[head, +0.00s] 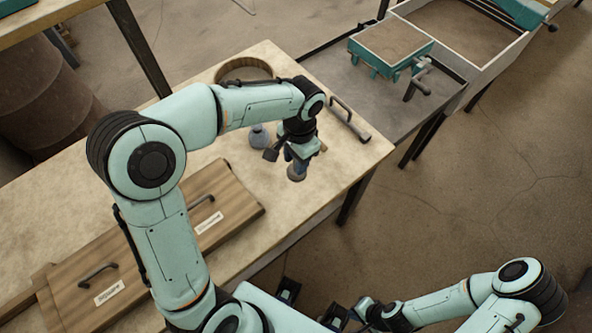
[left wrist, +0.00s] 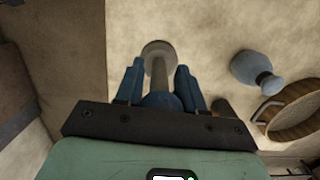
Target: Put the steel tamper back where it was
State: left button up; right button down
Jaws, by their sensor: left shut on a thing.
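My left gripper (head: 298,158) is over the right part of the pale table and is shut on the steel tamper (head: 297,174). In the left wrist view the tamper (left wrist: 159,72) runs away from between the blue fingers of the left gripper (left wrist: 160,88), with a round grey-brown foot at its far end. The fingers hide part of its upper end. I cannot tell whether the foot touches the table. My right gripper (head: 338,316) is low at the bottom of the head view, away from the table; its fingers are not clear.
A blue-grey bulb-shaped thing (head: 259,137) and a round wooden ring (head: 222,73) stand on the table (head: 300,210). A dark-handled bar (head: 350,122) lies near its right end. Wooden boards with handles (head: 228,204) lie at left. A teal-framed sand box (head: 392,46) stands beyond.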

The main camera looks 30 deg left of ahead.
pick_arm(q)
jog(key=shift+f+b, duration=0.3)
jog(key=shift+f, duration=2.5)
jog(key=shift+f, duration=0.1)
jog(key=o, duration=0.6)
jog(key=shift+f, duration=0.15)
jog(key=o, duration=0.5)
jog(key=shift+c, duration=0.2)
jog(key=shift+r, duration=0.25)
jog(key=r, duration=0.4)
jog(key=r+p, duration=0.1)
jog(key=r, duration=0.3)
jog(key=w+r, duration=0.1)
jog(key=r, duration=0.3)
jog(key=shift+d+p, duration=0.2)
jog(key=shift+p, duration=0.15)
